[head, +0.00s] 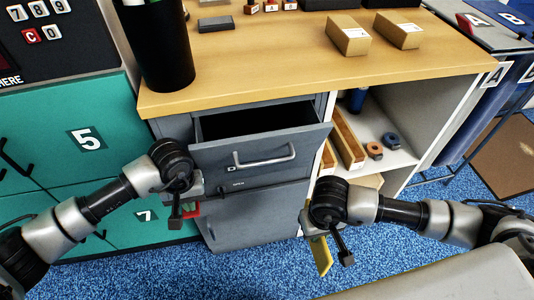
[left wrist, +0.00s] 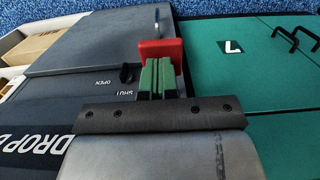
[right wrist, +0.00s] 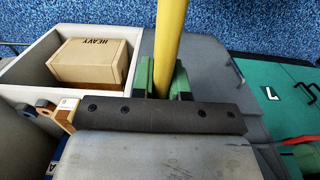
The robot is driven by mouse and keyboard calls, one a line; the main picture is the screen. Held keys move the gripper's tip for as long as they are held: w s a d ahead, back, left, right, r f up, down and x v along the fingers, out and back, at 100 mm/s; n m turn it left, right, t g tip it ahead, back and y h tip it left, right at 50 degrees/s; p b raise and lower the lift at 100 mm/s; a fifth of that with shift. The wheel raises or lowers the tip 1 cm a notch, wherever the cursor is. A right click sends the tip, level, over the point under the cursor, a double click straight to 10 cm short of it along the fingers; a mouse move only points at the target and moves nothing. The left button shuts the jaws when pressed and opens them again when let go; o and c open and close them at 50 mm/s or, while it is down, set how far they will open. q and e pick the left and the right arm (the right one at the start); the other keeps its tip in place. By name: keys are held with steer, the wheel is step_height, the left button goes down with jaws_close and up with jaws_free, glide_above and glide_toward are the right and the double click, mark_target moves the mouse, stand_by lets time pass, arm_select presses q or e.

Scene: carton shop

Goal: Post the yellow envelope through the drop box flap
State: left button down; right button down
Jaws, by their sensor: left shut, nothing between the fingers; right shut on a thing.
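The yellow envelope (head: 321,255) hangs down edge-on from my right gripper (head: 315,232), which is shut on it. In the right wrist view the envelope (right wrist: 171,40) is a narrow yellow strip between the green fingers (right wrist: 163,80). The grey drop box front (head: 262,168) has a bar handle and is tilted out, with a dark opening (head: 255,122) above. My left gripper (head: 187,205) is shut and empty, low by the box's left side. In the left wrist view its green fingers (left wrist: 158,78) meet a red piece (left wrist: 161,50); whether they touch is unclear.
A wooden counter (head: 300,68) above holds a black bin (head: 160,45) and cartons (head: 347,34). Teal lockers (head: 70,130) stand left. An open shelf (head: 385,150) with tape rolls is right. An OPEN/SHUT knob (left wrist: 127,73) is beside my left fingers. Blue carpet lies below.

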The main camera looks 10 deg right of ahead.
mark_target(286, 159)
arm_select(q)
steer(key=shift+w+r, duration=0.1)
steer(key=shift+r, duration=0.4)
steer(key=shift+r+p, duration=0.6)
steer(key=shift+r, duration=0.3)
arm_select(e)
steer(key=shift+r, duration=0.75)
arm_select(q)
steer(key=shift+a+r+p, duration=0.15)
steer(key=shift+r+p, duration=0.6)
steer(key=shift+r, duration=0.8)
arm_select(e)
steer(key=shift+a+r, duration=0.1)
steer(key=shift+r, duration=0.6)
